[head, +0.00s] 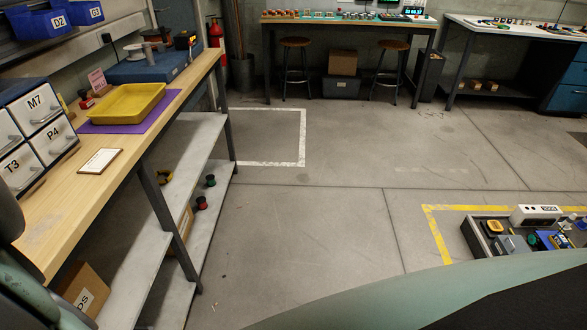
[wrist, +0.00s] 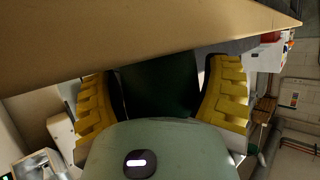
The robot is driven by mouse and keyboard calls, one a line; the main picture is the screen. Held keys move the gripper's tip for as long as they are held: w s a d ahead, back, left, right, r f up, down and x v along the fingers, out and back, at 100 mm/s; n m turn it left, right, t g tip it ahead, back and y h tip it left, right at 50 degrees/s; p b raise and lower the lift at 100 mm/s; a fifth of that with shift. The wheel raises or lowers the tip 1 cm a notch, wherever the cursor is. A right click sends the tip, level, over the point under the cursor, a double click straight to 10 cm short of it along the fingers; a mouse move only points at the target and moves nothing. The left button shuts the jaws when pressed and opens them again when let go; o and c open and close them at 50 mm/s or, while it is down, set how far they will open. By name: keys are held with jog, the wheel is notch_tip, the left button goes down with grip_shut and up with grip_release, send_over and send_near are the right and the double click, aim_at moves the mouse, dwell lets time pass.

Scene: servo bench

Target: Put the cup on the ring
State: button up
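I cannot make out a cup or a ring in either view. My gripper (wrist: 160,75) shows in the wrist view with its two ribbed yellow fingers spread wide apart. A dark green surface fills part of the gap between them; I cannot tell what it is, and no grip on anything shows. The tan underside or edge of a board (wrist: 130,40) crosses the top of the wrist view, close beyond the fingertips. My gripper is not in the head view.
In the head view, a wooden bench (head: 48,222) at left holds a yellow tray (head: 126,103) on a purple mat (head: 165,103), drawers (head: 35,120) and a white card (head: 100,160). Spools lie on its shelf (head: 190,150). The middle floor is clear. Stools (head: 295,42) stand far back.

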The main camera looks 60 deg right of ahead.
jog(key=o, duration=0.3)
jog(key=shift+o, duration=0.2)
jog(key=shift+r+p, duration=0.3)
jog(key=shift+p, duration=0.45)
jog(key=shift+d+f+b, duration=0.15)
jog(key=shift+d+b, duration=0.2)
jog(key=shift+b, duration=0.1)
jog(key=b+v, duration=0.1)
jog(key=v, duration=0.1)
jog(key=f+b+v, duration=0.1)
jog(key=v, duration=0.2)
jog(key=shift+d+b, duration=0.2)
jog(key=shift+b, duration=0.15)
jog(key=v, duration=1)
jog(key=shift+s+r, duration=0.15)
